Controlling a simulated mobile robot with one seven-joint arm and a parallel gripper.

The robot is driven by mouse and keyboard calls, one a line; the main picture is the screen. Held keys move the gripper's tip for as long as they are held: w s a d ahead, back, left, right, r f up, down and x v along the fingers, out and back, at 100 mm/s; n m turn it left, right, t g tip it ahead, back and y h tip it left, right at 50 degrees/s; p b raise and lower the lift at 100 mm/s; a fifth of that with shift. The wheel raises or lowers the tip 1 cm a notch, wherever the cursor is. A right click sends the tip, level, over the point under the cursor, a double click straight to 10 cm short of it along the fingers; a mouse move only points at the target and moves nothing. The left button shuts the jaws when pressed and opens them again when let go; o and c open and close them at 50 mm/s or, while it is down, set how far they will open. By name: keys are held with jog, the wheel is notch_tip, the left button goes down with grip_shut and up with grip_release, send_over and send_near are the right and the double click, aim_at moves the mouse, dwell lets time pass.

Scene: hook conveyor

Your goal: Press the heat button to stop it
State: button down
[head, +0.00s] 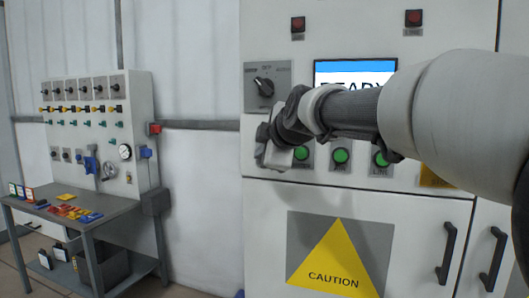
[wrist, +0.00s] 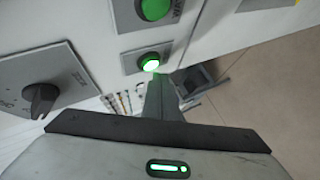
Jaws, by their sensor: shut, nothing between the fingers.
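A row of green buttons sits on the white cabinet's front in the head view. In the head view my gripper (head: 272,160) is partly hidden by my wrist.
A black rotary knob (head: 264,87) is above my gripper. Other green buttons (head: 341,155) are to the right, with a yellow caution sign (head: 333,262) below. A workbench (head: 118,190) stands left.

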jog(key=shift+w+d+f+b, duration=0.1)
jog(key=shift+w+b, duration=0.25)
jog(key=shift+b, duration=0.1)
jog(key=shift+w+d, duration=0.15)
jog(key=shift+w, duration=0.25)
dwell(0.6)
jog(key=shift+s, duration=0.1)
jog(key=shift+s+a+p, duration=0.3)
jog(key=shift+s+p, duration=0.15)
jog(key=shift+s, duration=0.25)
